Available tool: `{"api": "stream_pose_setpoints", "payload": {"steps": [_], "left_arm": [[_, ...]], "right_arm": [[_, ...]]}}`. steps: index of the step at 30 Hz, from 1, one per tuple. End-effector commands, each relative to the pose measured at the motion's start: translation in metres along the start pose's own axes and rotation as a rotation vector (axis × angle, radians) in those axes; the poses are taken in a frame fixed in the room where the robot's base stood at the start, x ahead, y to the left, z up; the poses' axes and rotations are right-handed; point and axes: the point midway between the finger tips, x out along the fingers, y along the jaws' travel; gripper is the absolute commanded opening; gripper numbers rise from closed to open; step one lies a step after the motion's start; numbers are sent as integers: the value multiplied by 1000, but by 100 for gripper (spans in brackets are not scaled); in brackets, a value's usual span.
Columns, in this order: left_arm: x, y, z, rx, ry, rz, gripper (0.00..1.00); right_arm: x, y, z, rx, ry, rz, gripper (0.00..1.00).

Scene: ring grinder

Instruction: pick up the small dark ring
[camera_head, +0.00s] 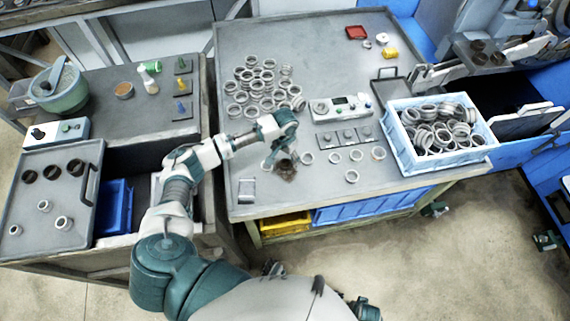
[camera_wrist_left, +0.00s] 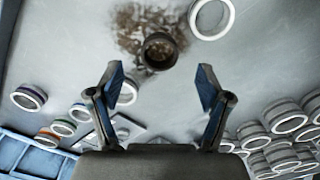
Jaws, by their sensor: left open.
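The small dark ring (camera_wrist_left: 159,50) lies on the grey table in the left wrist view, beside a brown dirty patch. It is just beyond my left gripper's fingertips and roughly centred between them. My left gripper (camera_wrist_left: 160,80) is open, with nothing between its fingers. In the head view my left gripper (camera_head: 280,158) reaches down over the table near the brown patch (camera_head: 286,173), and the dark ring is hard to make out there. A light ring (camera_wrist_left: 211,18) lies to the right of the dark ring in the wrist view. My right gripper cannot be made out.
Many light rings (camera_head: 262,88) lie at the table's back left. Several single rings (camera_head: 352,176) lie to the right of my gripper. A blue crate of rings (camera_head: 396,142) stands at the right. A small device (camera_head: 341,106) sits behind my gripper. A side table (camera_head: 135,130) stands left.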

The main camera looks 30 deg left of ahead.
Motion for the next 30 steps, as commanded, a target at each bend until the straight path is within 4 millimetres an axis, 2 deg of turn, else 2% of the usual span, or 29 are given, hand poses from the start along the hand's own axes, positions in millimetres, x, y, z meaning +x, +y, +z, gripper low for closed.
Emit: {"api": "stream_pose_setpoints", "payload": {"steps": [3,7,10,16,17,24,25,30], "left_arm": [[22,-2,-1,-1,-4,-1,78],[40,-3,-2,0,-3,-1,78],[46,-4,-2,1,-2,-1,78],[46,-4,-2,1,0,0,78],[46,-4,-2,1,0,0,75],[46,-4,-2,0,-1,0,15],[46,-4,-2,0,-1,0,12],[46,-4,-2,0,-1,-1,12]], "right_arm": [[-9,2,-8,1,7,0,40],[-20,2,-14,3,10,0,40],[-24,2,-16,3,10,2,40],[-26,2,-17,3,11,2,40],[-26,2,-17,3,11,2,40],[-25,2,-18,3,9,2,40],[-25,2,-18,3,9,2,40],[-25,1,-17,3,9,2,40]]}}
